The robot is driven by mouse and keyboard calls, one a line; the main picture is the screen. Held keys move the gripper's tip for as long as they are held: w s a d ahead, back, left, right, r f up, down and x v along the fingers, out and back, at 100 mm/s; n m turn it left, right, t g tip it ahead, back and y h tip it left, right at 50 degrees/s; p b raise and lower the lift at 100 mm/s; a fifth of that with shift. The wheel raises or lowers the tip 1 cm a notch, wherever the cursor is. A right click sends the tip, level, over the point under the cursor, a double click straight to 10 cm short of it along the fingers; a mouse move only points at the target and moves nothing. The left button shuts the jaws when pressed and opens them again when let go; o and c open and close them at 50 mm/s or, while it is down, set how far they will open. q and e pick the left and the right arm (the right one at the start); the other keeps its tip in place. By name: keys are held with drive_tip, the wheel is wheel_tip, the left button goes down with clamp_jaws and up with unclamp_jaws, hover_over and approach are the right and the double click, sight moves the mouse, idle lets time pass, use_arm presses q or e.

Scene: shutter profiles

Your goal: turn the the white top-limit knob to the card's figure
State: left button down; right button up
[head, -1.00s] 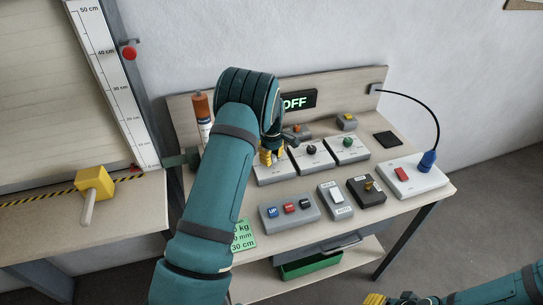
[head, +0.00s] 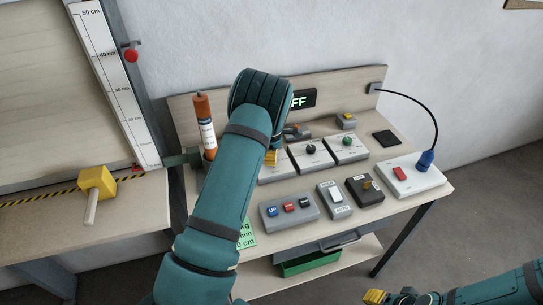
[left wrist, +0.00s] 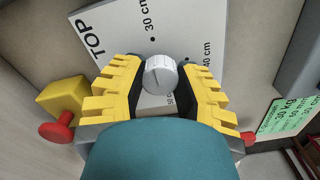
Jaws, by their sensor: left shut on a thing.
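The white top-limit knob (left wrist: 160,75) sits on a pale plate (left wrist: 118,38) marked TOP, with 30 cm and other cm figures around it. My left gripper (left wrist: 160,80) is shut on the knob, one yellow finger on each side. I cannot tell where the knob's pointer stands. In the head view my left gripper (head: 271,157) is mostly behind my arm, which hides the knob. The green card (left wrist: 282,116) has kg, mm and cm lines; the bottom line reads 30 cm. In the head view my arm partly covers the card (head: 246,235). My right gripper (head: 375,297) is at the bottom edge, away from the bench.
Two similar plates carry a black knob (head: 311,149) and a green knob (head: 347,141). In front are a button box (head: 289,212), a rocker switch (head: 336,198) and a dark key box (head: 366,189). An orange-white cylinder (head: 204,125) stands left of my arm.

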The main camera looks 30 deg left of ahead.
use_arm(q)
drive_tip(key=shift+f, duration=0.1)
drive_tip(key=c, duration=0.6)
unclamp_jaws()
wheel_tip(320, 180, up, 12)
idle(0.7)
